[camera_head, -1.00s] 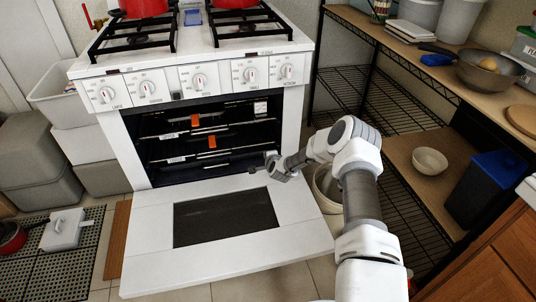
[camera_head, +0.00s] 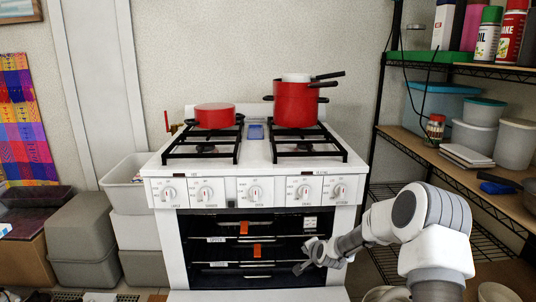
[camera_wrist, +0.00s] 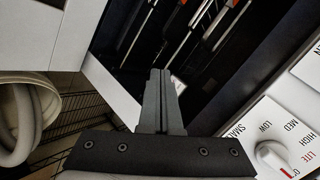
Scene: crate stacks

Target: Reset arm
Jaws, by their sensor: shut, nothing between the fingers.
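My arm reaches in from the lower right in the head view. My gripper (camera_head: 304,258) is in front of the open oven at the right side of its opening. In the wrist view my gripper (camera_wrist: 159,75) has its fingers together with nothing between them. The white stove (camera_head: 255,190) stands in the middle, with its oven door (camera_head: 255,296) down at the bottom edge of the head view. Dark racks with orange tabs (camera_head: 257,250) show inside the oven.
Red pots (camera_head: 296,103) stand on the burners. A wire shelf (camera_head: 415,145) with containers is on the right, close to my arm. Grey and white bins (camera_head: 82,240) stand left of the stove. A pale bucket (camera_wrist: 40,100) shows beside the oven in the wrist view.

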